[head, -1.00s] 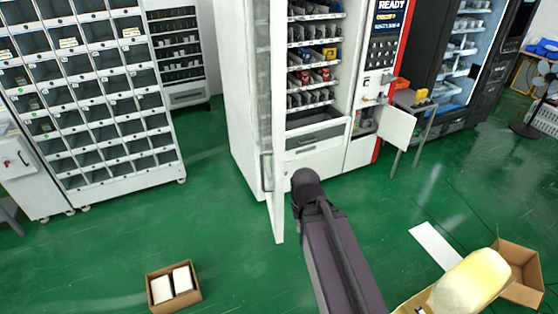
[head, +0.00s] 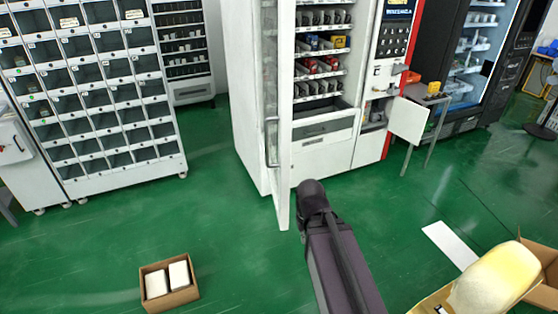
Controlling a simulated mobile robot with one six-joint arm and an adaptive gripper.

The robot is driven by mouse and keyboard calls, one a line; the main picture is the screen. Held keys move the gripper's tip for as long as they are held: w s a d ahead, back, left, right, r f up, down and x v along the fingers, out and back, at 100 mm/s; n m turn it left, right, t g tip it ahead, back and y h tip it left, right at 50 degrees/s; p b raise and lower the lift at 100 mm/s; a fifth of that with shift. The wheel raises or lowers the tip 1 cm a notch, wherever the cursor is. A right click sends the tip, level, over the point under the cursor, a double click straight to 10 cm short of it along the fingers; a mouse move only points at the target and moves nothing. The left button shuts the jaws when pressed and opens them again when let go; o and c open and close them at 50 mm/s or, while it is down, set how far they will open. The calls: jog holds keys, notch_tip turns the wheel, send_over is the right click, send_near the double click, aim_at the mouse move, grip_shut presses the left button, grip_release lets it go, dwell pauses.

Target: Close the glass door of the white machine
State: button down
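The white machine (head: 244,110) stands at the upper middle of the head view, with lit shelves of small goods and a red and black panel on its right side. Its glass door (head: 283,150) is swung wide open toward me, seen nearly edge-on, with a vertical handle (head: 271,142) on its left face. My dark arm rises from the bottom and its visible end is just right of the door's lower edge. I cannot tell whether it touches the door. My gripper's fingers do not show.
A small panel (head: 408,121) stands open on the machine's right, beside a small table (head: 427,98). A carton with white boxes (head: 170,283) lies on the green floor at lower left. A locker cabinet (head: 98,110) stands at left. An open carton (head: 545,262) and white sheet (head: 450,244) are at right.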

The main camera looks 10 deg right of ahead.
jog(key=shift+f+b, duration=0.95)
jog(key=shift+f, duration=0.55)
